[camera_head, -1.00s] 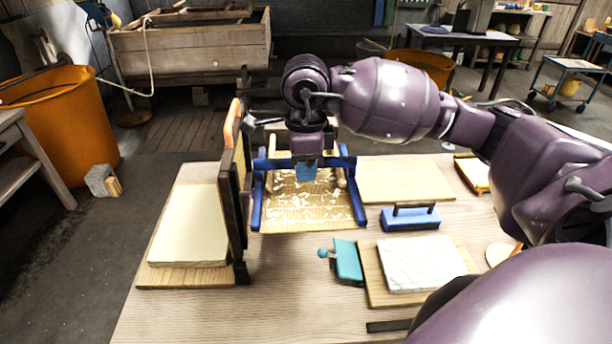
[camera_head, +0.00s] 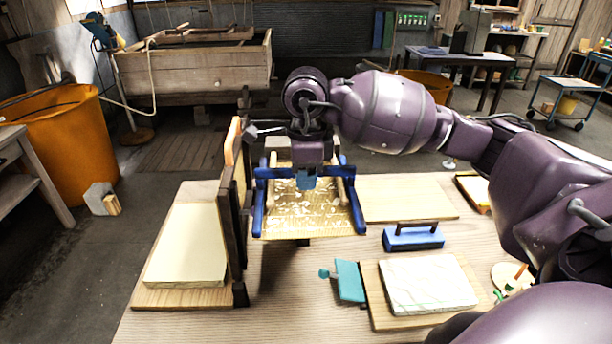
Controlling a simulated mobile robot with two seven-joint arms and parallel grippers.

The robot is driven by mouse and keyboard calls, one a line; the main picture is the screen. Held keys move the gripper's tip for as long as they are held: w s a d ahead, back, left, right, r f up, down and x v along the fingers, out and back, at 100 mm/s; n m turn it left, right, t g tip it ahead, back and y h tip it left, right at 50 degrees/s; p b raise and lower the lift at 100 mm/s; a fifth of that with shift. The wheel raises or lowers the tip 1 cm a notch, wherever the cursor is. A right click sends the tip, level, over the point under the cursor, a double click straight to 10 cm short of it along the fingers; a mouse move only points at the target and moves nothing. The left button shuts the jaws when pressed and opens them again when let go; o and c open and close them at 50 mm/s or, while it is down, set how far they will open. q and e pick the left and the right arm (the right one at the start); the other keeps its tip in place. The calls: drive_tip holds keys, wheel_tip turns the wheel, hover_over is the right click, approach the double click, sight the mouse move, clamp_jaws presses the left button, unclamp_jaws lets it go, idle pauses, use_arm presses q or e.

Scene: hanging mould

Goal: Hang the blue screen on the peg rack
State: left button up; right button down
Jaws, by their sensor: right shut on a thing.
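The blue screen (camera_head: 356,205) has a blue frame around a golden mesh. It is held above the table, with its mesh face seen from above at a slant. My right gripper (camera_head: 306,182) is shut on the far bar of its frame, near the middle. A dark upright stand (camera_head: 238,230) is close to the screen's left side. I cannot tell for certain which of these is the peg rack, or whether the screen touches either. My left gripper is not in view.
A pale slab (camera_head: 187,245) on a board lies left of the dark stand. A blue block with a handle (camera_head: 413,238), a teal tool (camera_head: 349,281) and a white slab (camera_head: 428,284) lie at right. A bare board (camera_head: 410,198) is behind them. The table's front middle is clear.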

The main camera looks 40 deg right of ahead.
drive_tip(key=shift+f+b, duration=0.3)
drive_tip(key=shift+f, duration=0.1)
drive_tip(key=shift+f, duration=0.3)
idle(0.5)
drive_tip(key=c, duration=1.1)
unclamp_jaws()
wheel_tip(320, 180, up, 10)
drive_tip(key=shift+f+b, duration=0.2)
drive_tip(key=shift+b, duration=0.15)
drive_tip(key=shift+r, duration=0.65)
